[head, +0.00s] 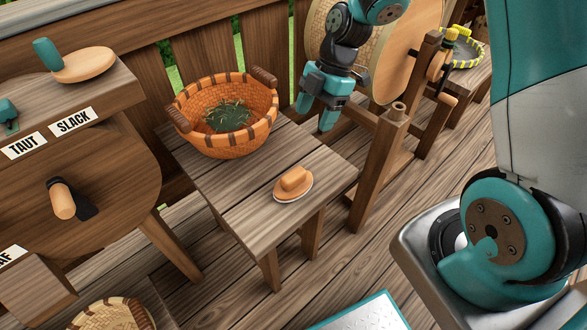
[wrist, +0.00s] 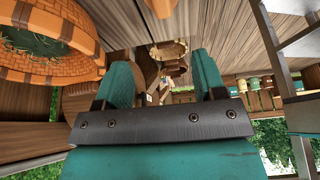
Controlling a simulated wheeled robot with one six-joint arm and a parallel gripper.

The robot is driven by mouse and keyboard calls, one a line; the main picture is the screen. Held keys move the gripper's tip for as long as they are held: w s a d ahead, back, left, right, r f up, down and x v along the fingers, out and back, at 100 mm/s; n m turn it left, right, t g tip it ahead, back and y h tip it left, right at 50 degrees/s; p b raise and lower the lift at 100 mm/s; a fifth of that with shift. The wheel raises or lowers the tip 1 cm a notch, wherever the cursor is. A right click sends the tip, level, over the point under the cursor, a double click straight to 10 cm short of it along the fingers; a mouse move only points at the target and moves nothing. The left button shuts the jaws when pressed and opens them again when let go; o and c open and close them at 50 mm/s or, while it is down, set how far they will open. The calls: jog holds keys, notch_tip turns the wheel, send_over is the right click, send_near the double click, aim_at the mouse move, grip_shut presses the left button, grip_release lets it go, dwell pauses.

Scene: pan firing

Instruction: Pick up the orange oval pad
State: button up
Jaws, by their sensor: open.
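The orange oval pad (head: 293,187) has a pale rim and a raised orange block-like grip on top. It lies flat on the low wooden table (head: 240,205), near its front right part, with nothing on it. My gripper (head: 316,110) hangs above and behind the table's far right edge, apart from the pad. Its teal fingers are spread with nothing between them; they also show in the wrist view (wrist: 163,75). A tan piece at the top edge of the wrist view may be the pad, but it is cut off.
An orange wicker basket (head: 228,115) with green leaves stands on the table, left of my gripper. A wooden post (head: 385,150) and a large round wooden drum (head: 405,50) stand close to the right. A bench with TAUT and SLACK labels (head: 73,120) is at left.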

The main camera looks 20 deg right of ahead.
aim_at(295, 173)
jog(key=x, duration=1.7)
jog(key=shift+s+f, duration=0.15)
jog(key=shift+s, duration=0.05)
grip_shut()
